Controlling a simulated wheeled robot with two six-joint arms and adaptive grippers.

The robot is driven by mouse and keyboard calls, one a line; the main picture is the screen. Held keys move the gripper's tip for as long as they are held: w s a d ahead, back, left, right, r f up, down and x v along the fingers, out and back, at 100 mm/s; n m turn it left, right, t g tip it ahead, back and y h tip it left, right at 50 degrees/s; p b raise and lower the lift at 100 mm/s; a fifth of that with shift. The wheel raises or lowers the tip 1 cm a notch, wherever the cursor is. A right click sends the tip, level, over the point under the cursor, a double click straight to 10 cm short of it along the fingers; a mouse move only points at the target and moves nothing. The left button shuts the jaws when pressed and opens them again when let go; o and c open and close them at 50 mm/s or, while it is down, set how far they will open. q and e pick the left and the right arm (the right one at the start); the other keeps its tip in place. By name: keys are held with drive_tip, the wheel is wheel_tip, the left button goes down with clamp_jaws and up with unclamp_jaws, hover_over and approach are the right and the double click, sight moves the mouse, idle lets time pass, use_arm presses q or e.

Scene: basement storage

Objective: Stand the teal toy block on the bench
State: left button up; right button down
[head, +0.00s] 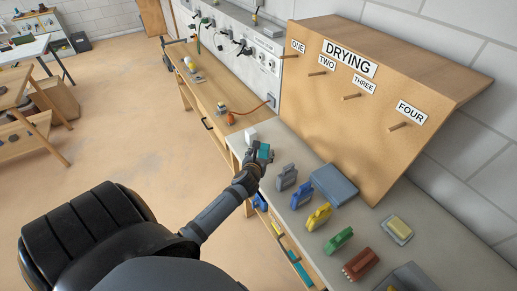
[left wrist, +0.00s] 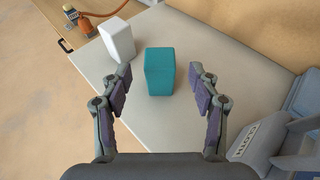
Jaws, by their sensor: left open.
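The teal toy block (head: 264,152) is at the far end of the grey bench (head: 293,215), just beyond my left gripper (head: 256,164). In the left wrist view the teal block (left wrist: 160,72) looks upright on the bench surface. There my left gripper (left wrist: 159,88) is open, its two padded fingers to the left and right of the block's near end. I see clear gaps between the fingers and the block. My right gripper is not in view.
A white block (left wrist: 117,40) stands left of the teal one. A grey clamp-like object (head: 287,178), a blue box (head: 334,185) and yellow, green and red items line the bench. A wooden DRYING pegboard (head: 365,110) rises behind. An open drawer (head: 285,247) is below.

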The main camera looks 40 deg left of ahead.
use_arm(q)
drive_tip(key=v, duration=0.7)
